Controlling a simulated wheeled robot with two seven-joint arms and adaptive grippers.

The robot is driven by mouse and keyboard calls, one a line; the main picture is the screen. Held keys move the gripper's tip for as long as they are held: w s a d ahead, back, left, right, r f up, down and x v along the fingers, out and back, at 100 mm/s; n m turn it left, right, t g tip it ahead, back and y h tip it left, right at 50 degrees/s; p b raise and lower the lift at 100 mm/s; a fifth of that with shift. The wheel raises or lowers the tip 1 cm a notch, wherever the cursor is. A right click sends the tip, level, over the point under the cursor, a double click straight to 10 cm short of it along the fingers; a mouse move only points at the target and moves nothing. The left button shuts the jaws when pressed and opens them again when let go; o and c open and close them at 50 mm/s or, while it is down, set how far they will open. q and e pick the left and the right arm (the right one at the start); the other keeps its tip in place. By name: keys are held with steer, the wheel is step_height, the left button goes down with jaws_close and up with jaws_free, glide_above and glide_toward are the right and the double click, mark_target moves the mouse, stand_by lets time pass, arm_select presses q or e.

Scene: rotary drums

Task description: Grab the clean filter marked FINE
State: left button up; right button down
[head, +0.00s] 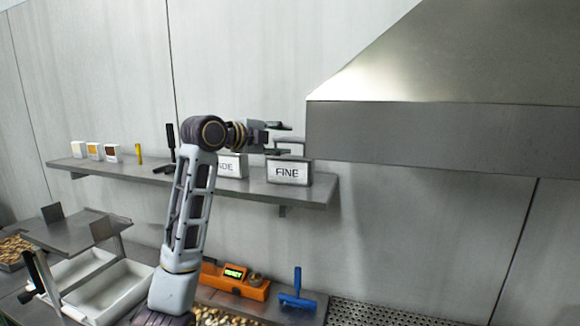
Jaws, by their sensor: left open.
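The box marked FINE (288,173) stands upright near the right end of the wall shelf. A pale panel with a dark rim (291,146) shows just above and behind it; I cannot tell whether the two are joined. My left gripper (284,139) is open, its fingers pointing right, just above the FINE box and in front of or beside the pale panel. The gap between them is hard to judge. A second box with a label ending in DE (232,166) stands to the left, partly hidden by my arm. My right gripper is out of view.
The metal shelf (322,191) also holds several small cartons (94,151), a yellow item (139,153) and black-handled tools (171,142). A large steel hood (440,130) hangs close right of my gripper. Below are an orange device (235,282), a blue tool (298,291) and white trays (110,294).

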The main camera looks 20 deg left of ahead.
mark_target(289, 139)
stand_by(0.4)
arm_select(q)
steer(key=shift+p+x, duration=1)
steer(key=shift+x, duration=1.65)
steer(key=shift+s, duration=0.1)
jaws_close()
